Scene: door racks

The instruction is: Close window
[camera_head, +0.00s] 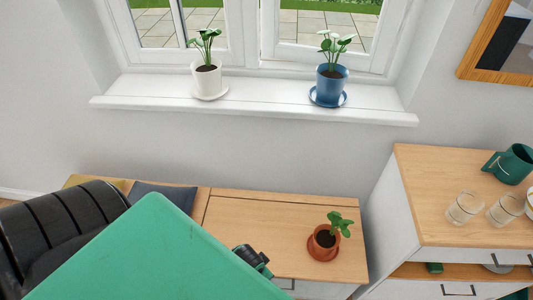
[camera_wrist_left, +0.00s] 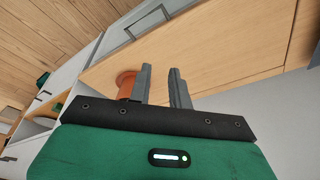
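The white window has a left sash (camera_head: 235,38) and a right sash (camera_head: 318,56) at the top of the head view. Its upper part is cut off, and I cannot tell how far either sash stands ajar. No handle shows. My left gripper shows in the left wrist view (camera_wrist_left: 162,86), with its two grey fingers apart and nothing between them. It is over the wooden bench, well below the window, with an orange-brown pot (camera_wrist_left: 125,80) partly hidden behind one finger. In the head view my green arm hides most of it. My right gripper is not in view.
On the sill (camera_head: 265,94) stand a white potted plant (camera_head: 207,78) and a blue potted plant (camera_head: 331,84). A terracotta plant (camera_head: 325,238) stands on the bench (camera_head: 250,220). At right, a cabinet (camera_head: 425,200) carries glasses (camera_head: 464,208) and a green mug (camera_head: 514,164).

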